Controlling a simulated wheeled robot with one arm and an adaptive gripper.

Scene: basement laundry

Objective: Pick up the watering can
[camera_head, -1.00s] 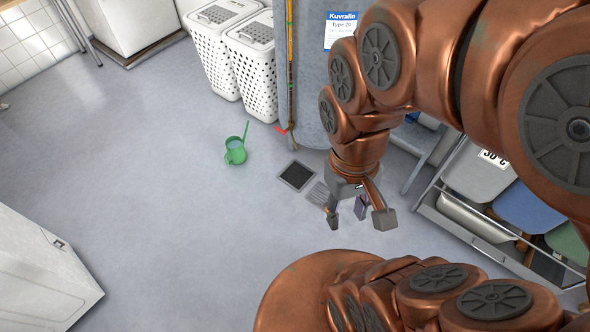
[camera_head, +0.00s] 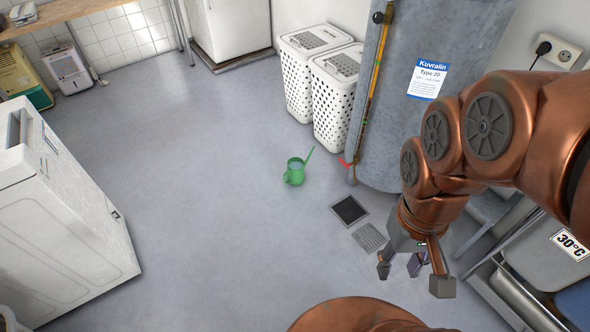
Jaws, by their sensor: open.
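A green watering can (camera_head: 294,174) stands upright on the grey floor, left of the grey tank. Its thin spout points up and to the right. My gripper (camera_head: 415,278) is open and empty, pointing down at the lower right of the view. It is well apart from the can, to its right and nearer to me. The can is in plain view with nothing in front of it.
Two white perforated hampers (camera_head: 333,107) stand behind the can, beside the grey tank (camera_head: 410,125). A dark floor grate (camera_head: 349,210) lies between can and gripper. A white machine (camera_head: 62,215) stands at left. The middle floor is clear.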

